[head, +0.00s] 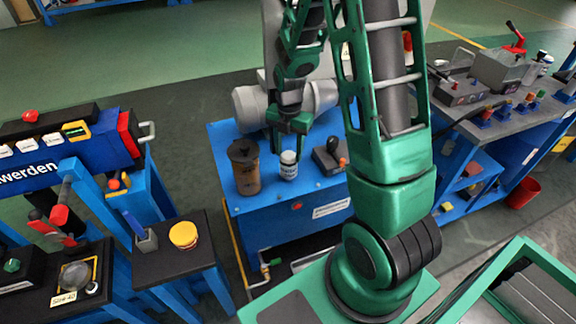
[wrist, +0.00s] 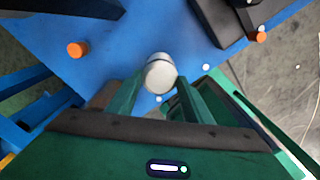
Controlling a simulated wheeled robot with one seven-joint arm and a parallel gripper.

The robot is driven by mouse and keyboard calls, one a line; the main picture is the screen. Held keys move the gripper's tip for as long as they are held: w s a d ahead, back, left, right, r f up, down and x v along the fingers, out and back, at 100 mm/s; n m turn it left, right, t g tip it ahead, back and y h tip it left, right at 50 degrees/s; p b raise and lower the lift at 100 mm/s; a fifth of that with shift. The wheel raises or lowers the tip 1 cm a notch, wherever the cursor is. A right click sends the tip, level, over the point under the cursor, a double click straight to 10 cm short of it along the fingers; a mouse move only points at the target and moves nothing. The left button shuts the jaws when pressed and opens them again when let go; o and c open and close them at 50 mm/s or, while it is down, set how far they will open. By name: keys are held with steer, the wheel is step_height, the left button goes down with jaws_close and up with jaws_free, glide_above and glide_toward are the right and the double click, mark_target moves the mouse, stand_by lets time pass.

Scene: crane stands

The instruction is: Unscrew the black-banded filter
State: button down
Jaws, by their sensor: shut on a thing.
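The filter is a small white cylinder (head: 289,168) with a dark band, upright on the blue unit in the head view. In the wrist view its pale round top (wrist: 160,74) sits between my fingers. My gripper (head: 289,150) comes down from above and is shut on the filter's upper part. It also shows in the wrist view (wrist: 155,88), with a green finger on each side of the filter. The filter's lower part and its seat are hidden in the wrist view.
A brown canister with a dark cap (head: 244,172) stands close to the left of the filter. A dark box with a lever and orange knob (head: 332,156) is close on the right. A grey motor (head: 262,104) lies behind.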

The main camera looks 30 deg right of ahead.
steer(key=n, duration=0.5)
steer(key=c, duration=0.8)
jaws_free()
steer(key=shift+c, duration=1)
steer(key=m, duration=1.8)
steer(key=shift+m, duration=0.3)
steer(key=m, duration=0.7)
